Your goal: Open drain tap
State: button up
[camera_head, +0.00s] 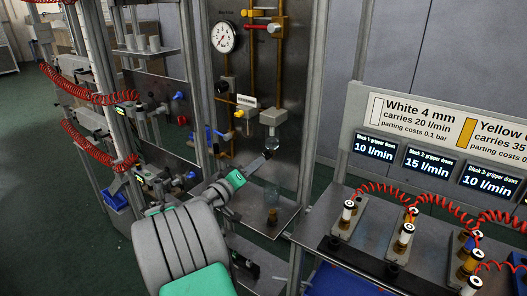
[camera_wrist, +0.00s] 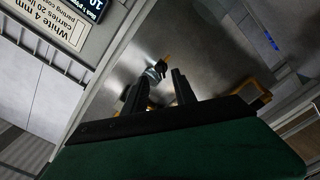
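A clear filter bowl (camera_head: 273,117) hangs on the upright metal panel, under the yellow piping. A small dark fitting, which looks like the drain tap (camera_head: 272,142), sits at its lower end. My gripper (camera_head: 266,154) is just below and left of this fitting in the head view. In the wrist view my two dark fingers (camera_wrist: 158,84) stand apart, with a small pale and dark fitting (camera_wrist: 156,71) seen beyond and between their tips. I cannot tell whether a finger touches it. The tap's handle position is too small to make out.
A pressure gauge (camera_head: 224,37) and a red lever (camera_head: 273,28) are above. At right a bench (camera_head: 343,247) carries blocks with red coiled hoses.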

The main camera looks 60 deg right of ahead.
aim_at(266, 158)
jog(key=d, duration=0.3)
jog(key=d+p, duration=0.1)
jog(key=d, duration=0.1)
jog(key=shift+s+d, duration=0.1)
jog(key=shift+s, duration=0.3)
jog(key=shift+c, duration=0.2)
grip_shut()
